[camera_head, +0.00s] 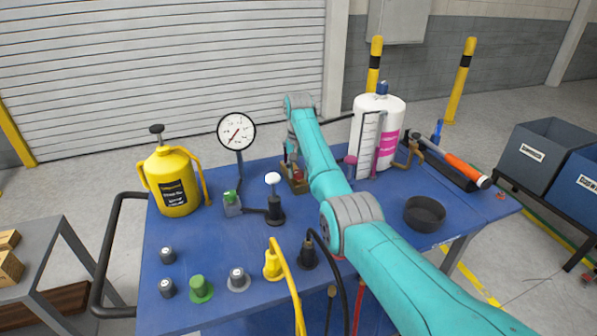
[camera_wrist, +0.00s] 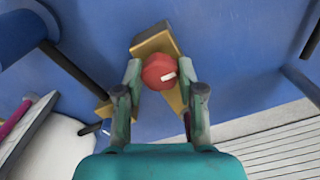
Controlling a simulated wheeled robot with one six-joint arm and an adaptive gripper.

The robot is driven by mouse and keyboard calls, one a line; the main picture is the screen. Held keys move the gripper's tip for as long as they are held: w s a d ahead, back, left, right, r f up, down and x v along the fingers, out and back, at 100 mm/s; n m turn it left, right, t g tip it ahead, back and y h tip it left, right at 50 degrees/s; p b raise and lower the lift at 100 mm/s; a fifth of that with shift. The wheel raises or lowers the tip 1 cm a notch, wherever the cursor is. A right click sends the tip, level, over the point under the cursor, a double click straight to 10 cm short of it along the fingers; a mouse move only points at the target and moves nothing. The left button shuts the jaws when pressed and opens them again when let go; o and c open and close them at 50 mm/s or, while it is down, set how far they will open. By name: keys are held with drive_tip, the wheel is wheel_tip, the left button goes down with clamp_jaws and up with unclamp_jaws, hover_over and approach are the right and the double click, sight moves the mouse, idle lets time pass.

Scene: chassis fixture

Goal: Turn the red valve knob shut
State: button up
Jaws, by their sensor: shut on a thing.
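The red valve knob (camera_wrist: 158,72) with a white mark on its top sits on a brass valve body (camera_wrist: 152,43) in the wrist view. My gripper (camera_wrist: 161,73) has one finger on each side of the knob and is shut on it. In the head view my teal arm reaches over the blue table, and my gripper (camera_head: 291,150) is at the valve near the table's back edge. There the knob (camera_head: 298,175) shows only as a small patch of red, with the brass body (camera_head: 297,187) partly hidden by the arm.
A pressure gauge (camera_head: 237,132) on a stand and a white-knobbed black valve (camera_head: 275,207) stand left of the arm. A white tank (camera_head: 378,133) stands close on the right. A yellow can (camera_head: 173,184) stands at the table's left. A black bowl (camera_head: 425,214) lies right of the forearm.

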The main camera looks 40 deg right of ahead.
sight(299, 172)
idle(0.4)
drive_tip(key=o, duration=1.1)
drive_tip(key=shift+o, duration=0.2)
wheel_tip(299, 172, up, 8)
drive_tip(key=shift+f, duration=0.25)
